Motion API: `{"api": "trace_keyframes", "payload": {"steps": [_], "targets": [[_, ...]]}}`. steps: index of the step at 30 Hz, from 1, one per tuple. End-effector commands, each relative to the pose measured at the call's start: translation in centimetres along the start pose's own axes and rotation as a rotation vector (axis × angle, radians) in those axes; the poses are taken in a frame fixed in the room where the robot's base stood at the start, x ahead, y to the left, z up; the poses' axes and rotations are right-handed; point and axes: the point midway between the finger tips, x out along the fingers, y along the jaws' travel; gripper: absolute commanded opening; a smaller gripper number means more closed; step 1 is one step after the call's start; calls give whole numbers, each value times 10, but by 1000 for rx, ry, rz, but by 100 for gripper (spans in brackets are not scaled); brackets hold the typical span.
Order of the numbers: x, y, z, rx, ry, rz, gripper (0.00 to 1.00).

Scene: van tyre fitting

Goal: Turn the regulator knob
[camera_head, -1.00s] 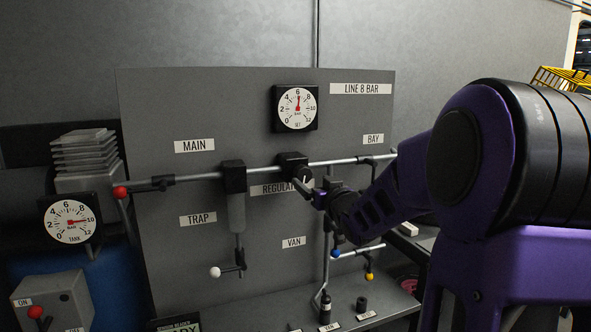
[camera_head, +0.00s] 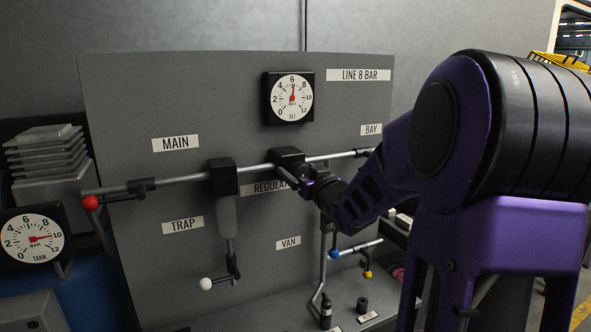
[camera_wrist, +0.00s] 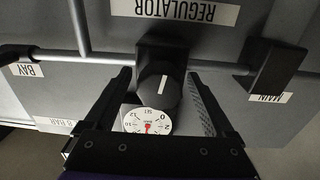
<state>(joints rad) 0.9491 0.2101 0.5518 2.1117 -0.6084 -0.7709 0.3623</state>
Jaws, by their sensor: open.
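The regulator is a black block (camera_head: 287,157) on the horizontal pipe, above the partly hidden REGULATOR label (camera_head: 270,187). In the wrist view its round black knob (camera_wrist: 160,86) has a white pointer line and sits between the two fingers of my gripper (camera_wrist: 163,85). The fingers are open, with a gap on each side of the knob. In the head view my gripper (camera_head: 290,180) is at the regulator and hides the knob. The set gauge (camera_head: 291,97) above the regulator has its red needle near 6; it also shows in the wrist view (camera_wrist: 148,122).
The trap block (camera_head: 222,177) stands left on the same pipe, with a white-tipped lever (camera_head: 206,284) below. A red-tipped main lever (camera_head: 91,203) and the tank gauge (camera_head: 32,238) are further left. Blue (camera_head: 334,253) and yellow (camera_head: 367,274) valve ends lie below my arm.

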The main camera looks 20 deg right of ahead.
Motion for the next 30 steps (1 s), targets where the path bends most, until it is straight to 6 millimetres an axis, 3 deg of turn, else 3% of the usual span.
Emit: {"api": "trace_keyframes", "payload": {"steps": [8,22,30], "targets": [[0,0,0,0,0,0,89],[0,0,0,0,0,0,4],[0,-1,-4,130,-7,-2,4]]}}
